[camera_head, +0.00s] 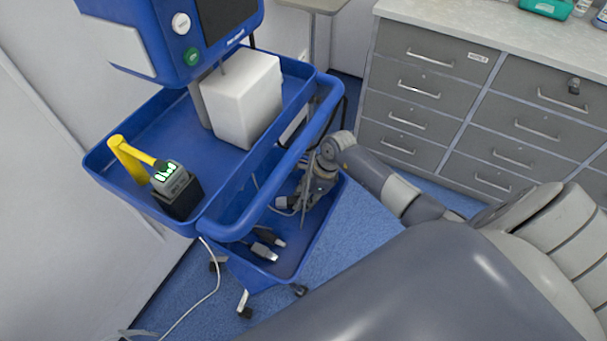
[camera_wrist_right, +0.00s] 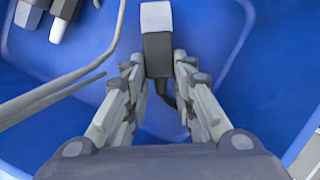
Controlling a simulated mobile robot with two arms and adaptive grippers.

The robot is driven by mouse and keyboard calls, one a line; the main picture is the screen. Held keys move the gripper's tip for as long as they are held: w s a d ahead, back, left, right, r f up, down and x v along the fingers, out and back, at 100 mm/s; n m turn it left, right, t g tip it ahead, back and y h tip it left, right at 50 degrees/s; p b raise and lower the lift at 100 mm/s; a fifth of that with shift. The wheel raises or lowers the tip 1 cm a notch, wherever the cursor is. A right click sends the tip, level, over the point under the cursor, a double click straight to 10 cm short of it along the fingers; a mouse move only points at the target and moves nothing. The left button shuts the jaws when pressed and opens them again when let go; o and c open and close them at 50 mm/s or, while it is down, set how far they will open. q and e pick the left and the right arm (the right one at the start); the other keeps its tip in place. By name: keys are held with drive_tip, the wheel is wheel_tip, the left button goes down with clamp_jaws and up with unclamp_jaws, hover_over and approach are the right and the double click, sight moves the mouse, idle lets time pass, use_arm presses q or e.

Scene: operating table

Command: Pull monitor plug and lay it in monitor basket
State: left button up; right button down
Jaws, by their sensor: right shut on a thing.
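The plug (camera_wrist_right: 157,45), with a light grey tip and a black body, is between the fingertips of my right gripper (camera_wrist_right: 160,85); a black cable trails from it. In the head view my right gripper (camera_head: 293,202) reaches down into the blue lower basket (camera_head: 312,236) of the monitor cart, and the plug's pale end (camera_head: 282,203) shows beside it. The gripper is shut on the plug. Whether the plug touches the basket floor is unclear. The monitor (camera_head: 205,35) is on the cart above. My left gripper is not in view.
Two other dark plugs with pale tips (camera_head: 262,251) lie at the basket's near end. A grey cable (camera_wrist_right: 60,88) crosses the left of the wrist view. The blue upper tray and rail (camera_head: 285,165) overhang the basket. A drawer cabinet (camera_head: 425,85) stands behind.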

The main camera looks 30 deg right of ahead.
drive_tip(key=c, duration=1.2)
unclamp_jaws()
drive_tip(key=shift+c, duration=0.2)
drive_tip(key=shift+r, duration=0.15)
drive_tip(key=v, duration=1.1)
drive_tip(key=shift+d+r, duration=0.15)
drive_tip(key=shift+r, duration=0.2)
drive_tip(key=shift+s+f, duration=0.1)
